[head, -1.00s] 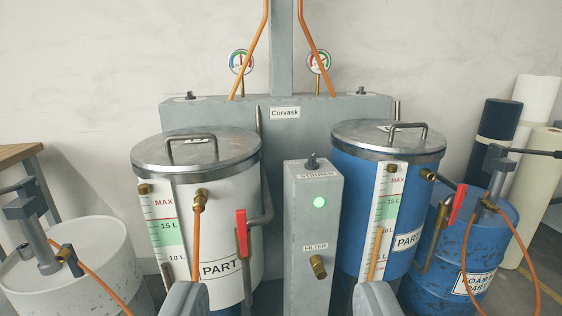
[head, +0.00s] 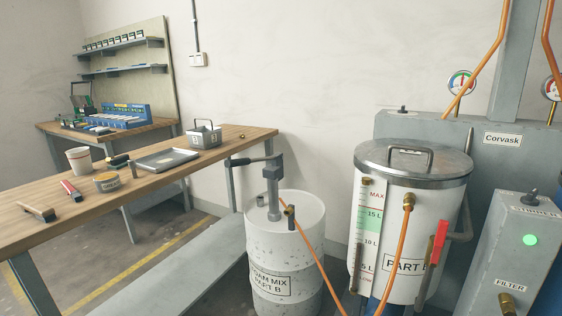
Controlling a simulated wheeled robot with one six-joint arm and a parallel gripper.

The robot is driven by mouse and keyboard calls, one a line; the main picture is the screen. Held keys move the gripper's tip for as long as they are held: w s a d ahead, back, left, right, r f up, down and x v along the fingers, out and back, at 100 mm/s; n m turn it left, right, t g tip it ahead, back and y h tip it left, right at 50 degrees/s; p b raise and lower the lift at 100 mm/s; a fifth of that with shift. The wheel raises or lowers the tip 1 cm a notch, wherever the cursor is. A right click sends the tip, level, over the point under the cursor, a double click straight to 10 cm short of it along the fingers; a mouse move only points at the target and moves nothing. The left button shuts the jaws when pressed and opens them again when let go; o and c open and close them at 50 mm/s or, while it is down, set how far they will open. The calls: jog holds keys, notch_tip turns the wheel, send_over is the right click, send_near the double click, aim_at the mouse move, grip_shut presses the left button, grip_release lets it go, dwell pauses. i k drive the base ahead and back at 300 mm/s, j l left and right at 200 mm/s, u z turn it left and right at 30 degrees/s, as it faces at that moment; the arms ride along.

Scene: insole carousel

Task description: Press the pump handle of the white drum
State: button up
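The white drum (head: 285,235), labelled "FOAM MIX PART B", stands upright on the floor near the middle of the view. A grey pump (head: 271,190) rises from its lid. The pump handle (head: 250,160) sticks out level to the left from the pump's top, with a dark grip at its end near the bench corner. An orange hose (head: 315,255) runs down from the pump's brass outlet. My gripper does not show in this view, so its state is hidden. Nothing is seen touching the handle.
A wooden bench (head: 150,187) with a tray, cup and tools lies left of the drum; its right end is close to the handle. A white tank (head: 405,225) with a metal lid stands right of the drum. A grey filter box (head: 517,262) is farther right.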

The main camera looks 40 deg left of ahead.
aim_at(229, 163)
jog(key=u, duration=1.3)
